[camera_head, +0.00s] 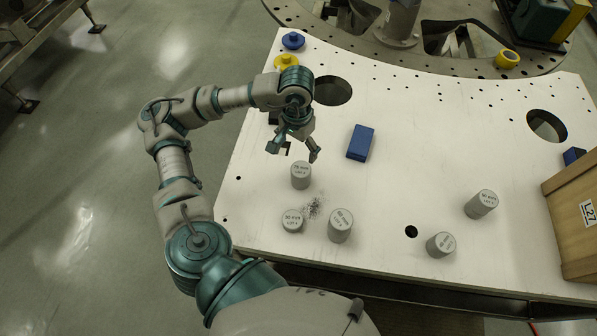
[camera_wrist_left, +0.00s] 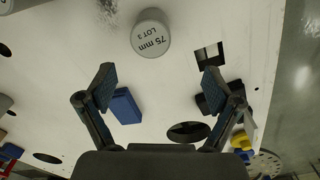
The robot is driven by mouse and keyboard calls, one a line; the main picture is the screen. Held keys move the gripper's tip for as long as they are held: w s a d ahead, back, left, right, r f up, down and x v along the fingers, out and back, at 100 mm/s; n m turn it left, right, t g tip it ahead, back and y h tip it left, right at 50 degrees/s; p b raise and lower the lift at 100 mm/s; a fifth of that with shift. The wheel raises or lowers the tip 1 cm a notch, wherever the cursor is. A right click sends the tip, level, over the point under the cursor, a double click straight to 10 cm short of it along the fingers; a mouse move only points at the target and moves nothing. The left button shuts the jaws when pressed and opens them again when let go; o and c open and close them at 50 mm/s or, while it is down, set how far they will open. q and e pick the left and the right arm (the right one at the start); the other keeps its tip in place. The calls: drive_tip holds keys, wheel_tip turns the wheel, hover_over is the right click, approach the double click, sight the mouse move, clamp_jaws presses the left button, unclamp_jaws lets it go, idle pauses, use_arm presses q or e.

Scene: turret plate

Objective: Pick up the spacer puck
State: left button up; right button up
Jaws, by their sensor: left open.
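Several grey cylindrical spacer pucks stand on the white plate (camera_head: 400,115). One puck marked 75 mm (camera_head: 301,176) is just in front of my left gripper (camera_head: 295,152). My left gripper (camera_wrist_left: 158,74) is open and empty, apart from the puck. Other pucks are a short one (camera_head: 292,221) and a taller one (camera_head: 341,226) in front, and two more to the right (camera_head: 481,205) (camera_head: 440,245). My right gripper is not in view.
A blue block (camera_head: 360,143) lies right of my left gripper. Blue (camera_head: 293,41) and yellow (camera_head: 286,61) knobbed parts are at the back left. A wooden crate (camera_head: 572,225) stands at the right edge. The plate has large round holes. Its middle right is mostly clear.

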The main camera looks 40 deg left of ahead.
sight(301, 168)
use_arm(q)
drive_tip(key=f, duration=0.4)
drive_tip(key=shift+d, duration=0.25)
drive_tip(key=d+f, duration=0.1)
drive_tip(key=f, duration=0.2)
drive_tip(key=shift+d+p, duration=0.3)
drive_tip(key=shift+d, duration=0.05)
drive_tip(key=f, duration=0.3)
drive_tip(key=shift+a+f+p, duration=0.3)
drive_tip(key=shift+a+f, duration=0.05)
drive_tip(key=shift+f, duration=0.05)
drive_tip(key=shift+a+f, duration=0.2)
drive_tip(key=shift+f, duration=0.05)
drive_tip(key=shift+a+f, duration=0.1)
drive_tip(key=shift+a, duration=0.1)
drive_tip(key=shift+d, duration=0.1)
drive_tip(key=shift+c, duration=1.2)
drive_tip(key=shift+d, duration=0.35)
drive_tip(key=c, duration=0.8)
drive_tip(key=shift+d, duration=0.15)
clamp_jaws()
drive_tip(key=shift+w+r, duration=0.1)
drive_tip(key=shift+r, duration=0.1)
drive_tip(key=shift+a, duration=0.2)
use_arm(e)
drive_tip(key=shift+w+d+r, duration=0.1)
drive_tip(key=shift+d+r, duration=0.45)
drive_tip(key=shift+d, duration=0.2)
